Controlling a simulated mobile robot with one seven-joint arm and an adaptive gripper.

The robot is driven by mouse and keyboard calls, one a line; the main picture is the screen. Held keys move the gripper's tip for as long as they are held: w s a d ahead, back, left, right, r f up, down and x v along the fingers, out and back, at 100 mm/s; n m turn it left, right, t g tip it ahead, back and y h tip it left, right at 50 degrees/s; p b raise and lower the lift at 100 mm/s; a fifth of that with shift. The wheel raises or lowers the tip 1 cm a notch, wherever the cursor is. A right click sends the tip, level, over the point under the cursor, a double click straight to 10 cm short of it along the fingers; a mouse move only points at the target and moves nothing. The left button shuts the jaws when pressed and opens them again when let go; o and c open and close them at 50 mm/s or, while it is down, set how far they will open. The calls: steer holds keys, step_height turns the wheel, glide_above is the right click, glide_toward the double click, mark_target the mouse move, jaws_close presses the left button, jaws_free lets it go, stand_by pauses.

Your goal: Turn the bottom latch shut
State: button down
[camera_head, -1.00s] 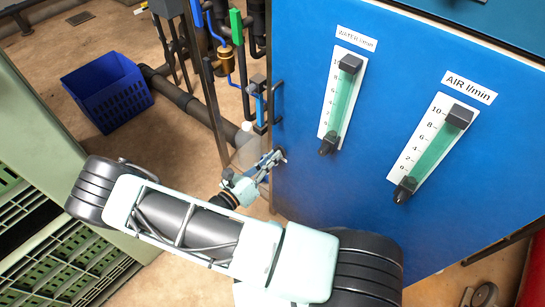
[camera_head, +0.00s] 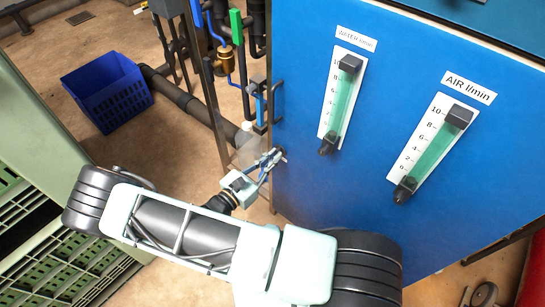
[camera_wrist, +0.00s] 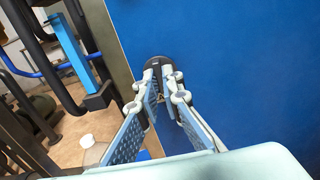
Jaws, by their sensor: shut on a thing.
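The bottom latch (camera_wrist: 158,62) is a small dark, rounded piece on the blue panel (camera_wrist: 230,60), near its left edge, in the wrist view. My gripper (camera_wrist: 162,84) is closed on it, with one blue-padded finger on each side. The fingers hide the lower part of the latch, so its exact angle is hard to tell. In the head view, my gripper (camera_head: 274,158) reaches the lower left edge of the blue panel (camera_head: 310,190). The latch is mostly hidden behind the fingertips there.
Two flow gauges, water (camera_head: 343,100) and air (camera_head: 433,153), stick out of the panel. Dark and blue pipes (camera_head: 262,102) stand left of the panel edge. A blue crate (camera_head: 108,92) sits on the floor. Green shelving (camera_head: 60,235) is at the lower left.

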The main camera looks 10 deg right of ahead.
steer(key=c, duration=2.1)
jaws_free()
steer(key=v, duration=1.2)
steer(key=shift+r, duration=0.1)
